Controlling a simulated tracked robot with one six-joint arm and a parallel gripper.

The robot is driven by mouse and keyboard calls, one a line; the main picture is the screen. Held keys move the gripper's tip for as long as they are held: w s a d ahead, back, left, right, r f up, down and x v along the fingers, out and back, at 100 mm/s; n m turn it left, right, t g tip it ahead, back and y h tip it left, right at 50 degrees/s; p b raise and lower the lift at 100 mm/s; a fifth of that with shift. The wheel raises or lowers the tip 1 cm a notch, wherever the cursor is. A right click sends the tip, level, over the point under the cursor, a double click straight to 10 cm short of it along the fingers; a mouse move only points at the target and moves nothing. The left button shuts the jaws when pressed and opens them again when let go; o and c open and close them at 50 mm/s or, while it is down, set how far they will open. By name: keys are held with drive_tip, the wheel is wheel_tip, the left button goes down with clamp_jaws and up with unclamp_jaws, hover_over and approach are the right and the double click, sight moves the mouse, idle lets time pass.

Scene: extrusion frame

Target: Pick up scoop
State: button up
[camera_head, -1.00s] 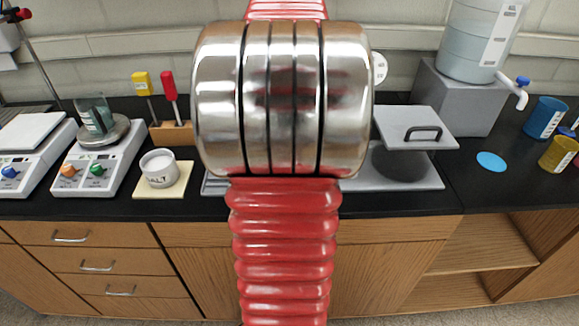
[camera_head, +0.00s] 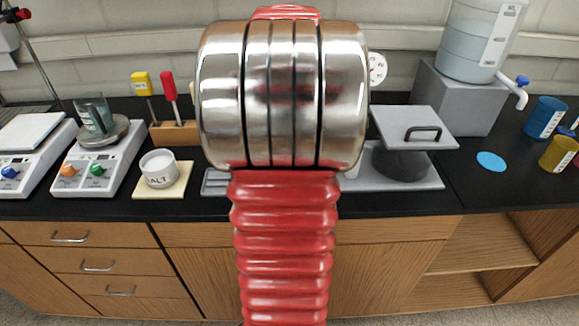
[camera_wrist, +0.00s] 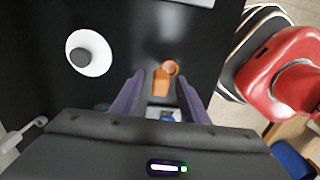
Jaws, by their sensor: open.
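What looks like the scoop is a small orange thing (camera_wrist: 162,81) in the wrist view, with a round cup-like end and a short body. It lies on or above the black worktop, seen between and just beyond the fingertips. My gripper (camera_wrist: 161,76) is open, one dark finger on each side, with nothing visibly held. I cannot tell its height above the orange thing. In the head view my arm hides both gripper and scoop.
The head view shows a salt cup (camera_head: 159,167) on a pale pad, scales (camera_head: 98,158) at left, and a lidded dark pot (camera_head: 402,161) on a grey base at right. A screwdriver-like red handle (camera_head: 169,85) stands in a wooden block. A white disc (camera_wrist: 89,53) lies left in the wrist view.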

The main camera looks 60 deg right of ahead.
drive_tip(key=shift+c, duration=0.6)
clamp_jaws()
